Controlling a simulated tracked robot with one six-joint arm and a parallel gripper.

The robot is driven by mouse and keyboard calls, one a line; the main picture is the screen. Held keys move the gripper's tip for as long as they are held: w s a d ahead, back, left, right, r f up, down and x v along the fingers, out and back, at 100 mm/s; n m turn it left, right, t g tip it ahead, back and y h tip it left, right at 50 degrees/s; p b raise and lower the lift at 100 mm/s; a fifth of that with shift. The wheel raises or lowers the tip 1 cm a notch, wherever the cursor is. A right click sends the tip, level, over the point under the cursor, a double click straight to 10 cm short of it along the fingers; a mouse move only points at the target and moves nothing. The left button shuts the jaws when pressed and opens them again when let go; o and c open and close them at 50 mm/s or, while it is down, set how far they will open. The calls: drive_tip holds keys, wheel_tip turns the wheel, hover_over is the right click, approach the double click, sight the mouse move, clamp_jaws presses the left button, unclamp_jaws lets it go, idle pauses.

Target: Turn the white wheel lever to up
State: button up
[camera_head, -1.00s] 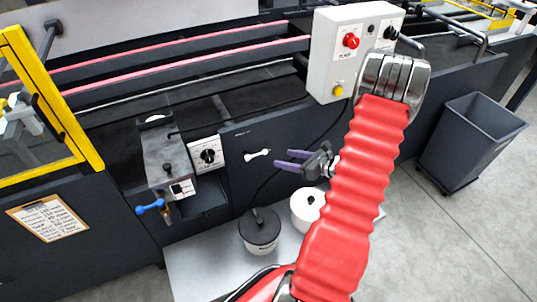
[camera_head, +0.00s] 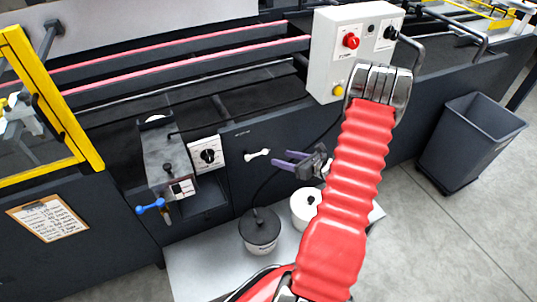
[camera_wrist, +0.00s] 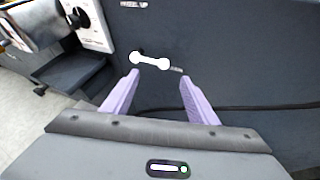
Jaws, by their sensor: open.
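The white wheel lever (camera_head: 257,154) is a small white bar with rounded ends on the dark front panel of the machine. It lies nearly level, and it also shows in the wrist view (camera_wrist: 149,61), slightly tilted down to the right. My gripper (camera_head: 281,159) has purple fingers and is open and empty. It is to the right of the lever in the head view. In the wrist view the fingertips (camera_wrist: 159,76) are spread below the lever, which appears just beyond them and apart from them. Small lettering on the panel is above the lever.
A dial plate (camera_head: 207,155) and a grey unit with a blue handle (camera_head: 150,207) are left of the lever. Pots with black (camera_head: 260,228) and white (camera_head: 306,206) tops stand below. A control box (camera_head: 352,50) is above right. A cable runs across the panel.

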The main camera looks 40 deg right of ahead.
sight(266, 153)
drive_tip(key=x, duration=0.9)
drive_tip(key=shift+w, duration=0.2)
clamp_jaws()
drive_tip(key=shift+s+d, duration=0.1)
drive_tip(key=shift+d, duration=0.15)
drive_tip(key=shift+a, duration=0.15)
